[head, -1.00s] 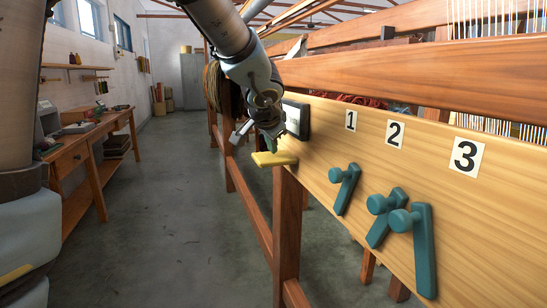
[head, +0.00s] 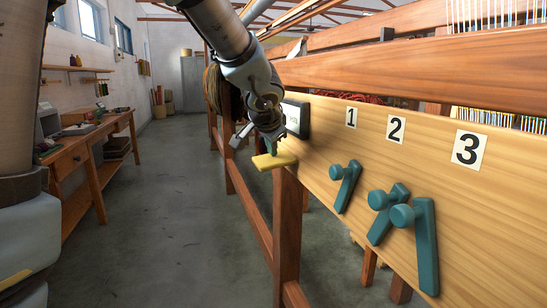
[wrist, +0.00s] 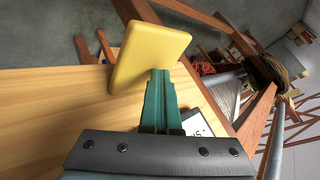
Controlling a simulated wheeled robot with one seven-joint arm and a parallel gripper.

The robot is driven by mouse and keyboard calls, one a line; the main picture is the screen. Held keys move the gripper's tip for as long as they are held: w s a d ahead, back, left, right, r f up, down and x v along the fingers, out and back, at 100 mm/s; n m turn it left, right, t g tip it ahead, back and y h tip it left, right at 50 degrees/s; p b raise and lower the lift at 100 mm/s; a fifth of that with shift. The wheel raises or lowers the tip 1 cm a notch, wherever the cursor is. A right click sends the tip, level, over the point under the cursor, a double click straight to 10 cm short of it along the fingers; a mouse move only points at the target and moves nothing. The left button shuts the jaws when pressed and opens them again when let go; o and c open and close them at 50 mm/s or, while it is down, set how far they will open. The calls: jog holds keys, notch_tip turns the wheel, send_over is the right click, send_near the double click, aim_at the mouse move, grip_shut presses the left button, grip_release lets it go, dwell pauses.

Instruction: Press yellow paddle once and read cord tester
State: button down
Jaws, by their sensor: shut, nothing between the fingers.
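The yellow paddle (head: 273,161) sticks out from the left end of the wooden board; it also shows large in the wrist view (wrist: 152,55). My gripper (head: 271,148) is shut and empty, pointing down at the paddle's upper face. In the wrist view its green fingers (wrist: 160,78) are together and their tips overlap the paddle's edge; they look to be at or touching it. The cord tester (head: 304,117), a dark box with a pale screen, is on the board just behind the gripper. Its screen is partly hidden in both views, and its text is too small or cut off to read.
Teal levers (head: 345,187) hang on the board (head: 330,145) right of the paddle, under number cards 1, 2 and 3 (head: 469,149). A wooden post (head: 287,225) stands below the paddle. A workbench (head: 85,142) lines the left wall. The floor between is clear.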

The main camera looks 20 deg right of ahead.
aim_at(271, 159)
jog(key=shift+f+b, duration=0.6)
jog(key=shift+f, duration=0.15)
dwell(0.6)
jog(key=shift+r+p, duration=1.25)
jog(key=shift+r, duration=0.4)
jog(key=shift+r, duration=0.1)
notch_tip(271, 159, up, 5)
jog(key=p, duration=0.4)
jog(key=shift+a, duration=0.1)
